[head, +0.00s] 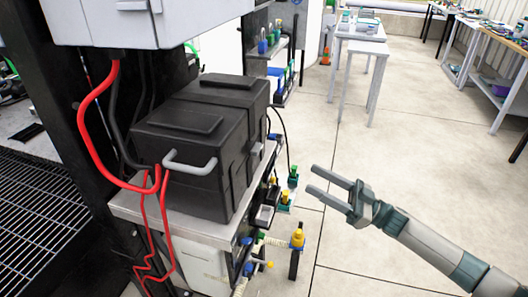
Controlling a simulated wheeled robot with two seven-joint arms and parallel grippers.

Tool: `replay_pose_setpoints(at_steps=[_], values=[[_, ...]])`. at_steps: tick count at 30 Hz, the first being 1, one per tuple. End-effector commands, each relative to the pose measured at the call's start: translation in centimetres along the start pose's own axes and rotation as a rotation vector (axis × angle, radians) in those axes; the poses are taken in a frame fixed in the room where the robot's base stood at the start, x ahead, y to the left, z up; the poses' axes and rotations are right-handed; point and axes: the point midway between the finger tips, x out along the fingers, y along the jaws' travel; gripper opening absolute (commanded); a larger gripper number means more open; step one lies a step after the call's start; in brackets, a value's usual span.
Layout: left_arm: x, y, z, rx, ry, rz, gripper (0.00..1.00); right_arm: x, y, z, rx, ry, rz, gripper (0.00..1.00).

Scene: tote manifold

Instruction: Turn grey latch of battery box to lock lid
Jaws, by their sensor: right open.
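The black battery box (222,160) sits on a grey metal shelf, with its dark lid (180,121) lying flat on top. A light grey bar-shaped handle (190,163) sticks out from its front face. A small grey piece (257,150), which looks like a latch, sits on its right side; I cannot tell whether it is turned. My right gripper (312,179) is open and empty, to the right of the box and apart from it, with its fingers pointing left toward the box. My left gripper is not in view.
Red cables (100,150) and black cables run beside the box's left front. Bottles and fittings (297,239) stand along the shelf's right side. A grey cabinet (150,22) overhangs at upper left. The floor (380,150) around my right arm is clear; tables stand farther back.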

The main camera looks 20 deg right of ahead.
Motion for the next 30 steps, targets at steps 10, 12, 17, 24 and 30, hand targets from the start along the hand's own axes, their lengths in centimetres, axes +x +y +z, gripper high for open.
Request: replay_pose_setpoints(at_steps=[10, 12, 17, 24, 30], values=[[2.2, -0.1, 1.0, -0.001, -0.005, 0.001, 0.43, 5.1, 0.0, -0.3, -0.001, 0.004, -0.001, 0.55], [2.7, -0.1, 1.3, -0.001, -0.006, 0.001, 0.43, 6.4, 0.0, -0.3, -0.001, 0.004, -0.002, 0.55], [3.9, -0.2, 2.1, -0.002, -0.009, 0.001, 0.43, 9.3, 0.0, -0.3, -0.001, 0.003, -0.001, 0.55], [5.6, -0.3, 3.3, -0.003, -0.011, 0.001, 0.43, 13.4, 0.0, -0.3, 0.0, 0.003, -0.001, 0.55], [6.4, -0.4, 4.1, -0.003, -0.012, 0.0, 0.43, 15.7, 0.0, -0.1, 0.0, 0.001, 0.0, 0.55]])
